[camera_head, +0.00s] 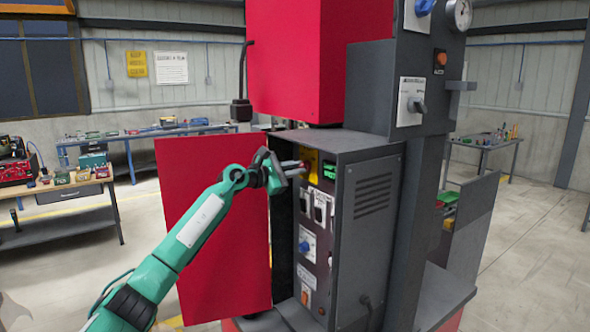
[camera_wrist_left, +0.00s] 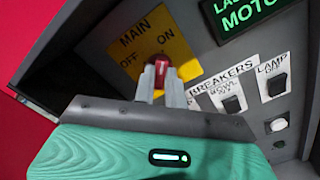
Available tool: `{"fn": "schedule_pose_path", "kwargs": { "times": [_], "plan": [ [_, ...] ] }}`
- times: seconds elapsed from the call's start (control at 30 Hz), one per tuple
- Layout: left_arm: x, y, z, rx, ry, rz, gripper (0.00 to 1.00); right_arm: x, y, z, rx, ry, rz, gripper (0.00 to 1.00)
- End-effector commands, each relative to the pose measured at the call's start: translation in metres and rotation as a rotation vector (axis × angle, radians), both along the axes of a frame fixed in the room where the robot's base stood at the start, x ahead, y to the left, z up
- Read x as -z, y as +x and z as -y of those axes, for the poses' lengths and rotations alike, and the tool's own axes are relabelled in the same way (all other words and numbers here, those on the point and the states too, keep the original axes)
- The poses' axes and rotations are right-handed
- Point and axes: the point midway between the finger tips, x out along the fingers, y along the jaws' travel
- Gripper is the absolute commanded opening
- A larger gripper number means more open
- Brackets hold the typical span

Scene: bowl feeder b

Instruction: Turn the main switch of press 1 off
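The main switch (camera_wrist_left: 161,72) of the press is a red knob on a yellow plate (camera_wrist_left: 181,45) marked MAIN, OFF and ON. In the left wrist view OFF is at the left of the plate and ON at its upper right. My left gripper (camera_wrist_left: 160,72) has its two fingers close together, one on each side of the knob's grip, and looks shut on it. The fingers partly cover the knob, so its exact setting is hard to read. In the head view the left gripper (camera_head: 292,168) reaches into the open cabinet (camera_head: 370,205). My right gripper is not in view.
Breaker switches (camera_wrist_left: 232,104) and a lamp switch (camera_wrist_left: 277,85) sit right of the main switch, below a green label (camera_wrist_left: 258,18). The open red door (camera_head: 215,260) stands left of the cabinet, behind my arm. A blue knob (camera_head: 305,246) is lower on the panel.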

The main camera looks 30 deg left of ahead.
Motion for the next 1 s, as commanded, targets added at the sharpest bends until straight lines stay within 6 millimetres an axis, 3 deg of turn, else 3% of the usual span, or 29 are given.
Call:
{"fn": "schedule_pose_path", "kwargs": {
  "times": [0.47, 1.0],
  "plan": [
    [0.0, 0.0, 0.0, 0.0, -0.057, -0.025, 0.0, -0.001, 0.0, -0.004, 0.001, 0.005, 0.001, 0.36],
    [-0.002, 0.0, -0.001, -0.001, -0.468, -0.196, 0.0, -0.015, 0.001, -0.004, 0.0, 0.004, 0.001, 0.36]
  ]
}}
